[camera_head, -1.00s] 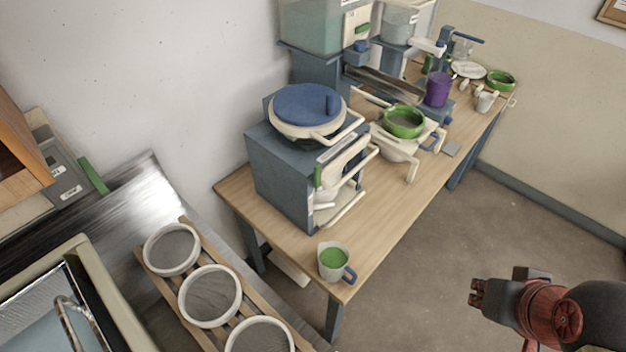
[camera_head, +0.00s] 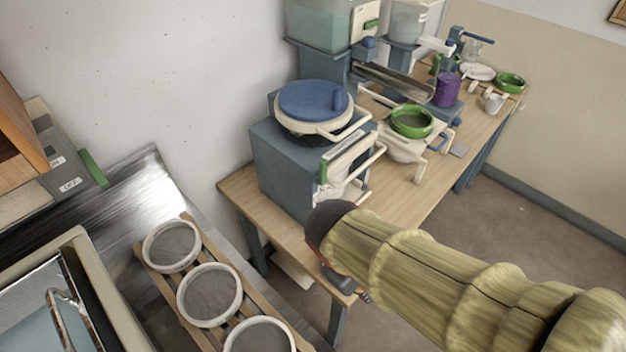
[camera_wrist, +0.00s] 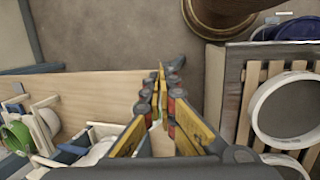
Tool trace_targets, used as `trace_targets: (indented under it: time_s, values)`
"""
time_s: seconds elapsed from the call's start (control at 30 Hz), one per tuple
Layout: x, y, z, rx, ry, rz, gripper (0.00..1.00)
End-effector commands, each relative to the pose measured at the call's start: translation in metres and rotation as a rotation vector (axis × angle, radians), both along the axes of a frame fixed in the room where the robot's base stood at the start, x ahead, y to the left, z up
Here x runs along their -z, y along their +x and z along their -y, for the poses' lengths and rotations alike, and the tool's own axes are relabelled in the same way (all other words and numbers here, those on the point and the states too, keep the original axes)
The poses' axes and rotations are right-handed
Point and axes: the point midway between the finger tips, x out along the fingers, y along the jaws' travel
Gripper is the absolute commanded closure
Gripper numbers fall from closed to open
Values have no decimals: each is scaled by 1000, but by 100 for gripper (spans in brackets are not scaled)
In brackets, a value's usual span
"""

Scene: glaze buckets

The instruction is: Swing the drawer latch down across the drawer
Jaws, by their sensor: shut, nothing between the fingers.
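The blue-grey drawer cabinet (camera_head: 285,165) stands at the near end of the wooden table, with pale handles on its front. A small green upright piece (camera_head: 322,172) at the front's left edge looks like the latch; I cannot confirm this. My gripper (camera_wrist: 160,85) is shut and empty in the wrist view, its yellow fingers over the table's near end. In the head view my wrist and sleeve cover the lower cabinet front and the table corner, and the fingertips are hidden. No contact with the cabinet shows.
A blue-lidded round pot (camera_head: 310,105) sits on the cabinet. A green bowl (camera_head: 411,122) on a pale stand and a purple container (camera_head: 447,90) stand farther along the table. A rack of white-rimmed sieves (camera_head: 209,294) lies at lower left. Open floor (camera_head: 500,215) lies right of the table.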

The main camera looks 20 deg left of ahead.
Motion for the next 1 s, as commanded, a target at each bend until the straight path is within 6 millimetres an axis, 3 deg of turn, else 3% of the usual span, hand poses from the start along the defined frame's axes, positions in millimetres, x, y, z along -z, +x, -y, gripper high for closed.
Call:
trace_targets:
  time_s: [0.1, 0.37, 0.57, 0.67, 0.8, 0.9, 1.0]
  values:
    - [20, 1, -26, -188, -138, -1, 100]
    - [51, 11, -90, -615, -486, 57, 100]
    - [60, 23, -160, -946, -825, 175, 100]
    - [50, 32, -195, -1060, -1000, 249, 100]
    - [14, 56, -228, -1117, -1210, 338, 100]
    - [-25, 66, -245, -1118, -1325, 395, 100]
    - [-52, 69, -250, -1113, -1430, 405, 100]
